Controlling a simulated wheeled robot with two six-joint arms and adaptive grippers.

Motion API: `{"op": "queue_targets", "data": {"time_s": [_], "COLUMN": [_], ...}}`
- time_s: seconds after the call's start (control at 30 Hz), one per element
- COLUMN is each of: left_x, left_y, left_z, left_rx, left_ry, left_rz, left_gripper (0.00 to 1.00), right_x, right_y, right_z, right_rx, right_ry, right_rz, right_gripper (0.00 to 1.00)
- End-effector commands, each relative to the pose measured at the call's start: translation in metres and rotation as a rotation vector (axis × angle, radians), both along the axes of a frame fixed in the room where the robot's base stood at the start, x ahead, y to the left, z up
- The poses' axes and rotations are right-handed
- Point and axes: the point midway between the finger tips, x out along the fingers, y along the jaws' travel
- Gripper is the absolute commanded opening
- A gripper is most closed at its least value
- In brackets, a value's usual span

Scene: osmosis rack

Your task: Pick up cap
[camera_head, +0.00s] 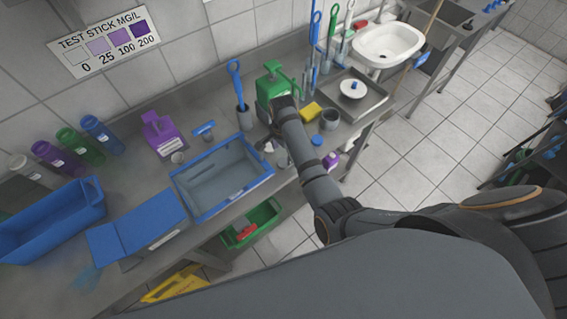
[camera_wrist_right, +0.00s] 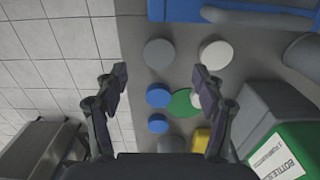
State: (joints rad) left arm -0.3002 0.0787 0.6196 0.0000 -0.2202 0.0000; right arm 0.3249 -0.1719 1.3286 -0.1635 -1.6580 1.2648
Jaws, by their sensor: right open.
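Several round, flat-topped things that look like caps stand on the steel counter in the right wrist view: a grey one (camera_wrist_right: 159,53), a white one (camera_wrist_right: 216,54), a blue one (camera_wrist_right: 159,95), a second blue one (camera_wrist_right: 158,123) and a green one (camera_wrist_right: 183,104). I cannot tell which one is the task's cap. My right gripper (camera_wrist_right: 161,82) is open and empty above them, its fingers to either side of the upper blue one. In the head view my right gripper (camera_head: 273,146) is small, beside the blue-rimmed tray, partly behind my arm. My left gripper is not in view.
The blue-rimmed tray (camera_head: 181,189) stands left of my right gripper. A green jerrycan (camera_head: 268,84), a yellow sponge (camera_head: 310,112) and a grey cup (camera_head: 330,119) are close by. The counter's edge shows in the wrist view, with tiled floor beyond.

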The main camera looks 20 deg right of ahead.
Motion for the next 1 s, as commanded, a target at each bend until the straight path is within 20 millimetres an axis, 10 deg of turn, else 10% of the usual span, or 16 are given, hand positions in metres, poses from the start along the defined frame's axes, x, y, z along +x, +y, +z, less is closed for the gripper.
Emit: {"op": "queue_targets", "data": {"time_s": [0.43, 0.73, 1.0], "left_x": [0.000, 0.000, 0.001], "left_y": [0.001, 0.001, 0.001], "left_z": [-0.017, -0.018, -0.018], "left_rx": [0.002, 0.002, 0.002], "left_ry": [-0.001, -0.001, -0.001], "left_rz": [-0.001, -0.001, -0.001], "left_gripper": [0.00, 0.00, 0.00], "right_x": [-0.001, -0.001, -0.001], "right_y": [-0.002, -0.002, -0.002], "right_z": [-0.054, -0.057, -0.057], "right_rx": [0.000, 0.000, 0.000], "right_ry": [0.000, -0.001, -0.001], "right_rz": [0.001, 0.001, 0.001], "right_gripper": [0.70, 0.70, 0.36]}}
